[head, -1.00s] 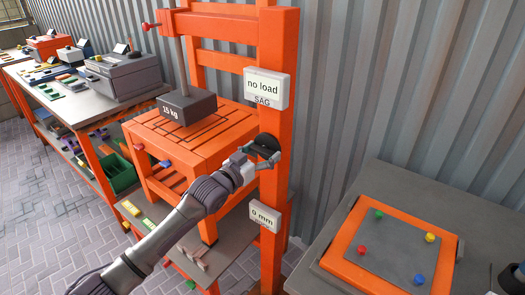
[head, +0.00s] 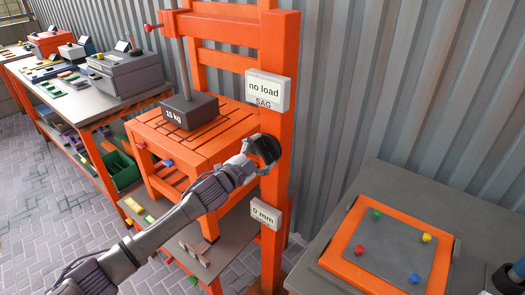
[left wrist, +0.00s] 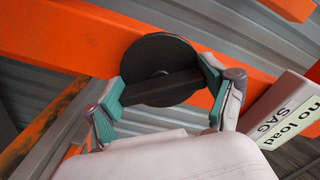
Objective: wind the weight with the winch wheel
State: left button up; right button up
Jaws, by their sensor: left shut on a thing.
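The dark round winch wheel (head: 266,148) sits on the front orange post, and it also shows in the left wrist view (left wrist: 161,50) with a raised bar across its face. My left gripper (head: 254,158) is at the wheel. In the left wrist view its green-padded fingers (left wrist: 163,90) are shut on the wheel's bar, one at each end. The grey weight (head: 190,112), marked 15 kg, rests upright on the orange slatted platform (head: 222,135), with a rod rising from it. My right gripper is in neither view.
An upper sign (head: 267,90) reads "no load" and "SAG"; a lower sign (head: 266,213) reads "0 mm". An orange-framed board (head: 340,262) with coloured knobs lies on the grey table at right. A bench (head: 85,112) stands at left. Corrugated wall is behind.

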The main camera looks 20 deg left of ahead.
pick_arm(q)
jog(key=m, duration=0.6)
jog(key=shift+a+m+p, duration=0.1)
jog(key=shift+m+p, duration=0.2)
jog(key=shift+p, duration=0.1)
jog(key=m, duration=0.5)
jog(key=shift+r+m+p, duration=0.15)
jog(key=shift+m+p, duration=0.2)
jog(key=shift+m, duration=0.05)
jog(key=o, duration=1)
jog(key=shift+s, duration=0.1)
jog(key=v, duration=1.1)
jog(key=shift+s+a, duration=0.15)
jog(key=shift+s, duration=0.25)
jog(key=shift+r, duration=0.1)
